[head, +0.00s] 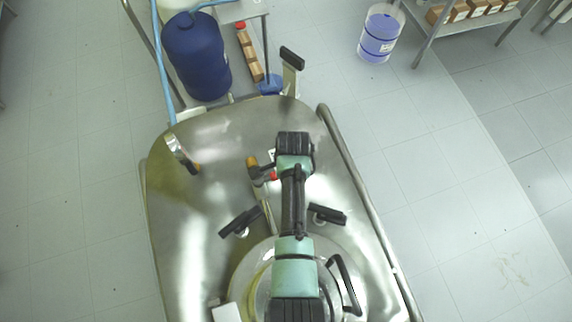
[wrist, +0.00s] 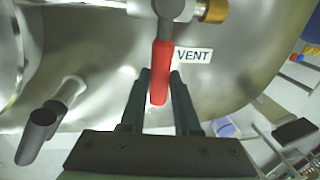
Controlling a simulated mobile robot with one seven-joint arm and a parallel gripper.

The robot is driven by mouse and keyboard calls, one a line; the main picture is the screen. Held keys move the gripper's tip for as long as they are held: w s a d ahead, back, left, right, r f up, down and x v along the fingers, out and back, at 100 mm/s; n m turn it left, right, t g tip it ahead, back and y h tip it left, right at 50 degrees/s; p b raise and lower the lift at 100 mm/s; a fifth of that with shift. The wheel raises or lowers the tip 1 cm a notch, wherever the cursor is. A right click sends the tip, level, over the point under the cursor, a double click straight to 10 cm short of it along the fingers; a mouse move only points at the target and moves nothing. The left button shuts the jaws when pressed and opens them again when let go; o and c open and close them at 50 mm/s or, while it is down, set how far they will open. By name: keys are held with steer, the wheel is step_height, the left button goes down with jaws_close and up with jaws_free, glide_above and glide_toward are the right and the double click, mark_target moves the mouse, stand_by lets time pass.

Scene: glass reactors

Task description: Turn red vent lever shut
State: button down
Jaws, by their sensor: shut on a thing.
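The red vent lever (wrist: 161,75) hangs from a grey valve body (wrist: 168,8) in the wrist view, pointing down toward my gripper. A small red part of the lever (head: 273,176) also shows in the head view, beside my arm. My gripper (wrist: 160,76) has one dark finger on each side of the lever's lower end and is shut on it. A white label reading VENT (wrist: 194,56) is just right of the lever. A brass fitting (wrist: 215,11) is at the valve's right end. In the head view my arm hides the fingers.
The valve sits on a shiny steel vessel top (head: 190,240). A blue drum (head: 196,55) stands beyond. Open floor lies on both sides.

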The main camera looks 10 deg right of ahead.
stand_by(0.4)
steer(key=c, duration=0.6)
jaws_free()
steer(key=shift+c, duration=0.2)
step_height(320, 180, up, 13)
steer(key=s+b, duration=0.1)
steer(key=s, duration=0.1)
steer(key=shift+d, duration=0.2)
steer(key=shift+f, duration=0.15)
